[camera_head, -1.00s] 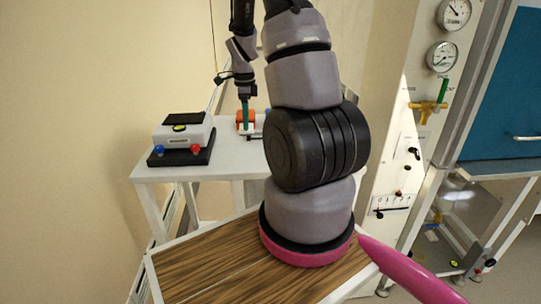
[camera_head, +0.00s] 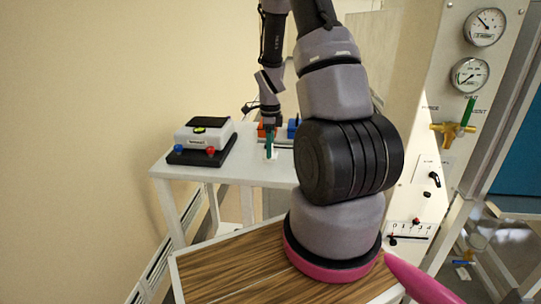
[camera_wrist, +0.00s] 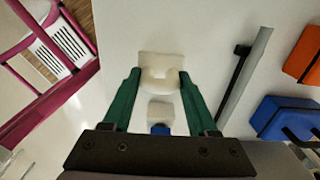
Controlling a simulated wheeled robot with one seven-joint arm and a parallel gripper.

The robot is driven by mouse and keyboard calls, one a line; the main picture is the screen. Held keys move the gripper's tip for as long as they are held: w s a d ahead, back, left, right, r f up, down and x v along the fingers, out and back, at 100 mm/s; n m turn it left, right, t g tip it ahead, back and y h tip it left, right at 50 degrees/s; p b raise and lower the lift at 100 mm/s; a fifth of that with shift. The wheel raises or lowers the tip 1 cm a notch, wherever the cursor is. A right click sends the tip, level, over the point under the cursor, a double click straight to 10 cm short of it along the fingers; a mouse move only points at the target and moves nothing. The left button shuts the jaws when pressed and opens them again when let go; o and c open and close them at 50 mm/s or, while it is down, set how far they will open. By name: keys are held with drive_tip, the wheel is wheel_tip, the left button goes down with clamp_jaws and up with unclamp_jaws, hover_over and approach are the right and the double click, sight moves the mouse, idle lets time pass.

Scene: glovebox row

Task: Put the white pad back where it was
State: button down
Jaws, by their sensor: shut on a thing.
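In the wrist view, my gripper (camera_wrist: 158,82) has two green fingers closed on a white pad (camera_wrist: 160,64), which sits between the fingertips. A smaller white piece (camera_wrist: 161,111) with a blue part below it shows nearer the palm, between the fingers; I cannot tell whether it belongs to the pad. In the head view my gripper (camera_head: 269,150) points down over the white table (camera_head: 230,172), at its middle. The pad is too small there to make out clearly, and I cannot tell whether it touches the table.
An orange block (camera_wrist: 304,52) and a blue block (camera_wrist: 286,118) lie right of my gripper in the wrist view, beyond a dark bar with a grey strip (camera_wrist: 246,72). A white device on a black base (camera_head: 204,137) stands left on the table. A gauge panel (camera_head: 470,75) rises at the right.

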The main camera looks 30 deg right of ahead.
drive_tip(key=shift+f, duration=1.5)
drive_tip(key=shift+c, duration=0.9)
unclamp_jaws()
drive_tip(key=shift+f, duration=0.1)
wheel_tip(320, 180, up, 12)
drive_tip(key=shift+r, duration=0.2)
drive_tip(key=s+a+r+n+t, duration=0.1)
drive_tip(key=s+a+r+n, duration=0.15)
drive_tip(key=r, duration=0.35)
drive_tip(key=s+a+r+n+t, duration=0.1)
drive_tip(key=a+r+n, duration=0.15)
drive_tip(key=r, duration=0.25)
drive_tip(key=s+a+r+n+t+y, duration=0.1)
drive_tip(key=s+a+r+n+t, duration=0.1)
drive_tip(key=s+a+r+n, duration=0.2)
drive_tip(key=s+a+r+n+t+y, duration=0.1)
drive_tip(key=s+a+r+n+t, duration=0.2)
drive_tip(key=s+r+n, duration=0.8)
drive_tip(key=shift+s+a+n, duration=0.4)
drive_tip(key=shift+s+a, duration=0.15)
drive_tip(key=shift+a, duration=0.15)
